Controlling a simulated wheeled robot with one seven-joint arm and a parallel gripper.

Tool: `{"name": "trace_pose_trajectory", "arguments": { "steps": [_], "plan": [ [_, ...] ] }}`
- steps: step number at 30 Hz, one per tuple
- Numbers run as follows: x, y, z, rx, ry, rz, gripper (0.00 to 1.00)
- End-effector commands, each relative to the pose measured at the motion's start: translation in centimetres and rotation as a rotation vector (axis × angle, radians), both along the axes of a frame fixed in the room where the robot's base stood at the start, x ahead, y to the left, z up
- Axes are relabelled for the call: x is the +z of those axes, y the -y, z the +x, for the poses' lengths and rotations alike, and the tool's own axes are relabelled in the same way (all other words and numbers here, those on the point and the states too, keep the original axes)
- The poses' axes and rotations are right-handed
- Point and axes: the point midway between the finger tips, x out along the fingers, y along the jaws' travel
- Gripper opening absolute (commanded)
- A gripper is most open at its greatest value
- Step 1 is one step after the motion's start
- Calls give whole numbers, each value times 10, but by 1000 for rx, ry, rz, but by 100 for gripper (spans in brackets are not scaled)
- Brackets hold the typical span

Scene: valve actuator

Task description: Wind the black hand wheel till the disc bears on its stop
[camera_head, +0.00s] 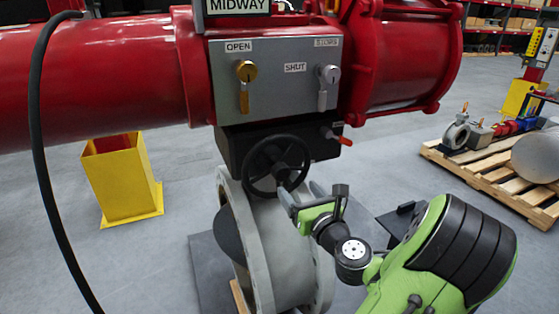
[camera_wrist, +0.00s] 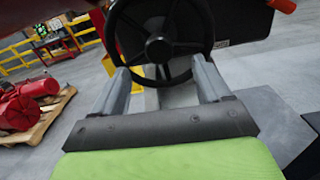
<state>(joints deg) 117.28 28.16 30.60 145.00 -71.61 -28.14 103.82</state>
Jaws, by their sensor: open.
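The black hand wheel (camera_head: 277,165) sits on the front of a black gearbox (camera_head: 235,148), under the red actuator. In the wrist view the wheel (camera_wrist: 160,42) fills the upper middle, with its hub and spokes showing. My gripper (camera_head: 312,193) is at the wheel's lower right in the head view. Its two fingers stand apart, with the tips (camera_wrist: 162,75) close to the lower rim. I cannot tell whether they touch it. The dark disc (camera_head: 229,236) shows tilted out of the grey valve body (camera_head: 262,250). Its stop is not clearly visible.
A grey panel (camera_head: 225,85) carries a brass key lever and a silver one, with a MIDWAY sign (camera_head: 238,6) above. A black hose (camera_head: 37,130) hangs at left. A yellow stand (camera_head: 122,180) and a pallet (camera_head: 500,180) stand apart.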

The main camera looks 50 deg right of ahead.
Motion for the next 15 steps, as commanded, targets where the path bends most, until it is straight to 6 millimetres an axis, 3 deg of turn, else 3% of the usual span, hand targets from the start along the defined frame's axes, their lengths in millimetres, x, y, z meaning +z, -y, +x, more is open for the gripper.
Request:
{"name": "trace_pose_trajectory", "arguments": {
  "steps": [1, 10, 15],
  "plan": [
    [10, 1, 4, 6, 8, 7, 77],
    [2, 8, 24, 4, -17, 11, 77],
    [2, 32, 63, 4, -17, 2, 77]
  ]
}}
